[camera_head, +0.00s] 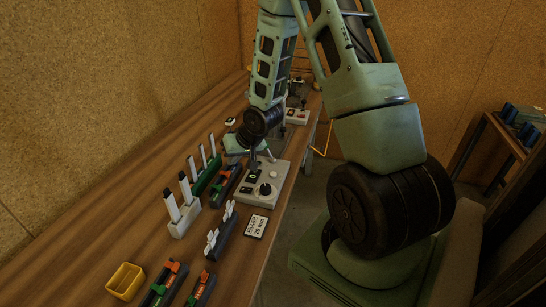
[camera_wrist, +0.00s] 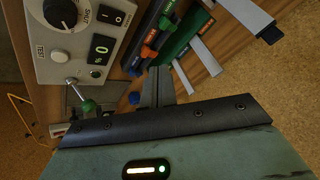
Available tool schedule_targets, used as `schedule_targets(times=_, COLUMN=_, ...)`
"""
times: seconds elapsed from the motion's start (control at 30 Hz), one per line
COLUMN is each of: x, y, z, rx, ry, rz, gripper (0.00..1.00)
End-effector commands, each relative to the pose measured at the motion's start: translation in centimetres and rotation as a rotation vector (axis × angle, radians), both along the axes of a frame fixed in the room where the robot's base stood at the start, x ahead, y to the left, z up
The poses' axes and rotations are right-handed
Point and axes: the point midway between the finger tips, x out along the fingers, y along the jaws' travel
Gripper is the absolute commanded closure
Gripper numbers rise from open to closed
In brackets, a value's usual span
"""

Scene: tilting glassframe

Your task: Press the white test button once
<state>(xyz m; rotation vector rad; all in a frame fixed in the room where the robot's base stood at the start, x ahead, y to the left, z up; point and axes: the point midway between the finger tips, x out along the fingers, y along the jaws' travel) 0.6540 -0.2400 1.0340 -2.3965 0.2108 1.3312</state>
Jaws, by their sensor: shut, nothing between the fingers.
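The white round test button (camera_wrist: 59,56) is on the grey control panel (camera_wrist: 45,72), beside the word TEST, at the left of the wrist view. In the head view the panel (camera_head: 281,184) lies on the bench, with the pale button (camera_head: 272,174) near its far right. My gripper (camera_wrist: 158,84) shows its two dark fingers together with nothing between them. In the wrist view they are to the right of the button and apart from it. In the head view my gripper (camera_head: 253,164) hangs over the panel's far end; its fingertips are small and hard to make out.
The panel also has a black knob (camera_wrist: 62,12), a display reading 0 (camera_wrist: 100,49) and a green-tipped lever (camera_wrist: 88,105). Racks with white strips (camera_head: 173,206), a yellow tray (camera_head: 125,281) and a label plate (camera_head: 257,226) are on the bench.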

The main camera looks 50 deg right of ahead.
Motion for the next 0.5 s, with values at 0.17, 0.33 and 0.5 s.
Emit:
schedule_targets(times=0.17, x=-2.4, y=-9.3, z=0.4, rx=0.112, ry=-0.122, rz=-0.230, gripper=1.00)
schedule_targets(times=0.33, x=-4.3, y=-13.0, z=-0.2, rx=0.174, ry=-0.200, rz=-0.332, gripper=1.00)
schedule_targets(times=0.5, x=-4.8, y=-13.8, z=-0.5, rx=0.190, ry=-0.223, rz=-0.355, gripper=1.00)
